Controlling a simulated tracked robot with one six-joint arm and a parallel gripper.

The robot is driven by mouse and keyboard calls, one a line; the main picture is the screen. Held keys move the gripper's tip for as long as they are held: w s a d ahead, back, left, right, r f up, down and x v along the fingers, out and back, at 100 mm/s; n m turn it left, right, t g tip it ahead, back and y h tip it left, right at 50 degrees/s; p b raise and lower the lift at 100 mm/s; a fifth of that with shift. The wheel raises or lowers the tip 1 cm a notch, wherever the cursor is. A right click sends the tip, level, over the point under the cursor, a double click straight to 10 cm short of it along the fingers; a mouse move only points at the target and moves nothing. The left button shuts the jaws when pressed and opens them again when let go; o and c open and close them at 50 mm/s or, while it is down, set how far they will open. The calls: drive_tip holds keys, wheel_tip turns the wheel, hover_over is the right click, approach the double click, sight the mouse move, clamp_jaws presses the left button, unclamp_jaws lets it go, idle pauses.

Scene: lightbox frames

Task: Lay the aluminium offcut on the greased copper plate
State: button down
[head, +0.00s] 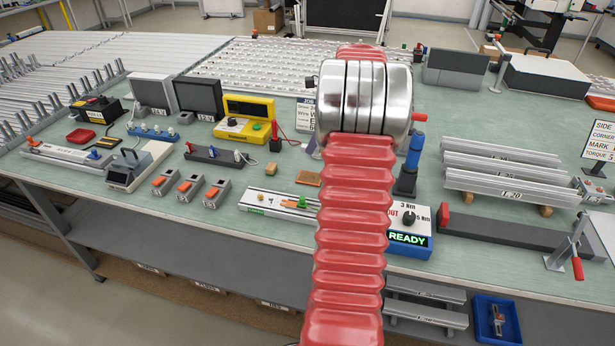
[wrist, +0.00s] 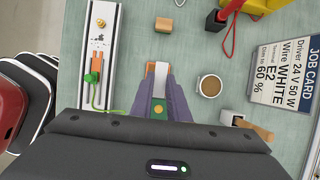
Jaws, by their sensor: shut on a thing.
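The copper plate (head: 307,178) lies on the green bench just left of my red arm in the head view. In the wrist view the copper plate (wrist: 151,67) shows as thin brown edges ahead of my fingers. My gripper (wrist: 159,80) is shut on the aluminium offcut (wrist: 160,74), a pale silvery strip sticking out past the purple-grey fingertips. The offcut appears over the plate and hides most of it. I cannot tell whether the two touch. In the head view my arm hides the offcut and most of the gripper. No grease can be made out.
A white rail (wrist: 101,45) with a green clip (wrist: 92,77) and cable lies left of the plate. A cup (wrist: 210,85) stands to the right, near the job card (wrist: 284,65). A small wooden block (wrist: 163,24) lies beyond. A blue READY box (head: 408,240) stands right of my arm.

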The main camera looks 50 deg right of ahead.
drive_tip(key=shift+a+f, duration=0.1)
drive_tip(key=shift+f, duration=2.4)
drive_tip(key=shift+f, duration=2.5)
drive_tip(key=c, duration=1.7)
unclamp_jaws()
drive_tip(key=v, duration=1.2)
